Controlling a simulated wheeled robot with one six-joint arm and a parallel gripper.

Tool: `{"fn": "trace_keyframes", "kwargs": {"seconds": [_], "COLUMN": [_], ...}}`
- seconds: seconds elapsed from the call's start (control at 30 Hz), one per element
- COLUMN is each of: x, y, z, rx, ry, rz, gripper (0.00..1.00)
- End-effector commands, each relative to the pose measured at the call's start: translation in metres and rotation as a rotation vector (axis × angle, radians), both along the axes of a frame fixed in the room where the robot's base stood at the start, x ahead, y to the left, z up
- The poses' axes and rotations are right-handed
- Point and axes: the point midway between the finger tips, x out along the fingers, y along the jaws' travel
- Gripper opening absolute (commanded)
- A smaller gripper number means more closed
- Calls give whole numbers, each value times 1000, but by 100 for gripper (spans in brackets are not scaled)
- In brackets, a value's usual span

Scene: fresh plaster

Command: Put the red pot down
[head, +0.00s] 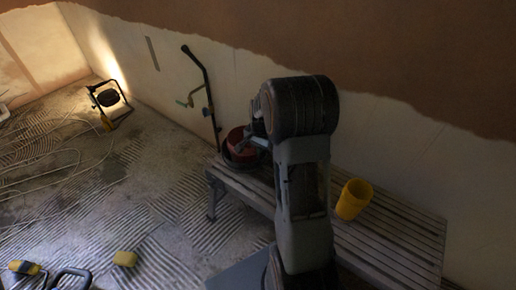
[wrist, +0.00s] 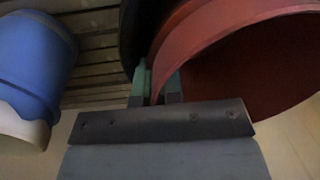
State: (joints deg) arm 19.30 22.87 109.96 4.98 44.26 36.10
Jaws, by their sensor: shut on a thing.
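The red pot (head: 236,138) is at the far left end of the slatted wooden bench (head: 385,237), close to the wall. A dark round thing (head: 243,159) shows just under or beside it; I cannot tell whether the pot touches it. My gripper (head: 258,142) reaches the pot's near right side, partly hidden by my arm. In the wrist view the red pot (wrist: 245,60) fills the upper right, and my gripper (wrist: 157,84) is shut on its wall, with greenish fingers at the rim.
In the wrist view a blue rounded thing (wrist: 35,60) with a pale lower part stands at the left.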

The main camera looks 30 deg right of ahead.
Motion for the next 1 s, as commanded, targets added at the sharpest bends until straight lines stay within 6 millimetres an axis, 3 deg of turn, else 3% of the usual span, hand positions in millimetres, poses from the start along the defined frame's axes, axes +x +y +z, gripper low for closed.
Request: {"fn": "trace_keyframes", "kwargs": {"seconds": [0.1,0.13,0.23,0.53,0.67,1.0], "x": [0,0,0,0,0,-5], "y": [0,0,0,0,0,-3], "z": [-5,-5,-4,1,17,84], "rx": [1,0,1,0,-1,-1], "ry": [1,1,1,-1,-3,-4], "rz": [0,0,0,0,0,0], "gripper": [0,7,17,17,17,17]}}
